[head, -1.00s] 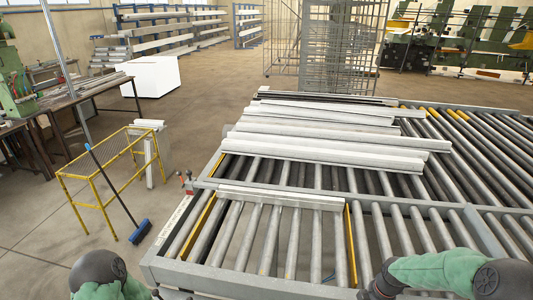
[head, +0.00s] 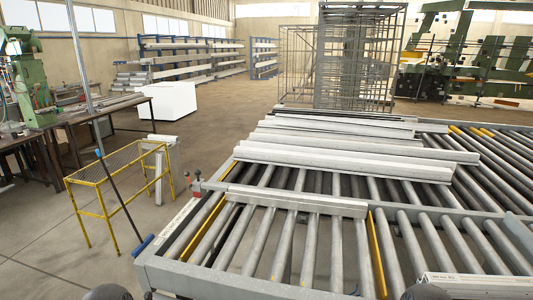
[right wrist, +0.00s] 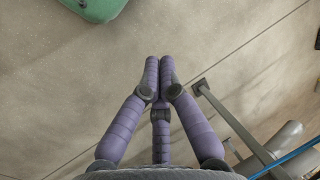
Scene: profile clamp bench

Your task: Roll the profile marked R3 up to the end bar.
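Several long silver profiles (head: 345,158) lie side by side across the rear rollers in the head view. One separate silver profile (head: 297,201) lies across the front rollers. No R3 mark is readable on any of them, and I cannot tell which bar is the end bar. In the right wrist view my right gripper (right wrist: 159,60) has its purple fingers together at the tips, with nothing between them and bare floor behind. In the head view only dark rounded parts of my arms show at the bottom edge. My left gripper is out of view.
The roller table (head: 155,262) fills the centre and right, with yellow strips (head: 380,255) between rollers. A pale strip with small print (head: 475,284) is at the lower right.

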